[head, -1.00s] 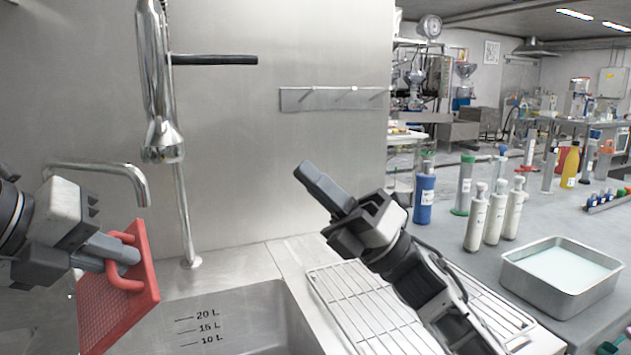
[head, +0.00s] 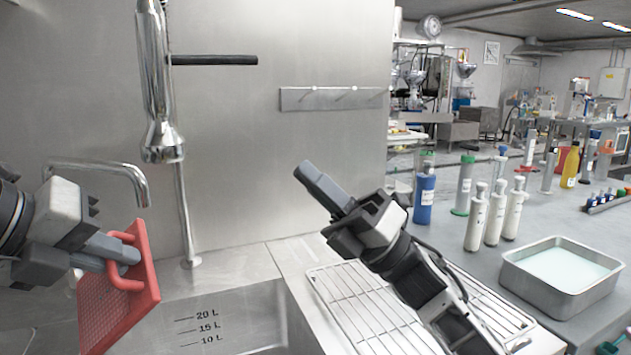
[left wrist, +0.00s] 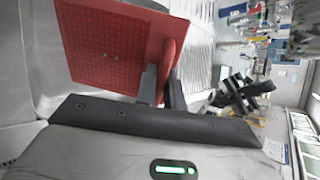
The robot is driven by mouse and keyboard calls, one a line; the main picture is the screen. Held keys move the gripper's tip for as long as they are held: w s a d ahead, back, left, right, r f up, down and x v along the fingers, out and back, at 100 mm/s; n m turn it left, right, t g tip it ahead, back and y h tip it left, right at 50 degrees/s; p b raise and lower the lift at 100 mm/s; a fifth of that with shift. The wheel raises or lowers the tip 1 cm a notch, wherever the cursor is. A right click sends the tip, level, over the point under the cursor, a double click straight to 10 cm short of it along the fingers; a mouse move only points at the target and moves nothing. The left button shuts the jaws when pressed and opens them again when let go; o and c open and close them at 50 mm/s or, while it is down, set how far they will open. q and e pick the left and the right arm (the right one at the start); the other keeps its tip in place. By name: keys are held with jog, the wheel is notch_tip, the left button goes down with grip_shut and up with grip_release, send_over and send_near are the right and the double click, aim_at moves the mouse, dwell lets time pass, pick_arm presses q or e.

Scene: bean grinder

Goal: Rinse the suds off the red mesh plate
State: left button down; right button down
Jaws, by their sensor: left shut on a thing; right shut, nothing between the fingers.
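The red mesh plate (head: 110,307) is held upright at the left of the head view, over the left part of the sink (head: 255,322). My left gripper (head: 128,254) is shut on the plate's red loop handle. In the left wrist view the plate (left wrist: 112,45) shows its dotted face with a few small pale specks; I cannot tell whether they are suds. The spray head (head: 162,142) hangs above and to the right of the plate, apart from it. My right gripper (head: 312,180) is shut and empty, above the counter right of the sink.
A curved spout (head: 100,165) is just above my left gripper. A wire rack (head: 370,305) lies right of the sink. A metal tray of pale liquid (head: 560,275) and several bottles (head: 477,215) stand on the right-hand counter.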

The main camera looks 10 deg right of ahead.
pick_arm(q)
jog(key=p+v, duration=0.1)
jog(key=v, duration=0.5)
jog(key=shift+s+a, duration=0.15)
jog(key=shift+s, duration=0.05)
dwell(1.3)
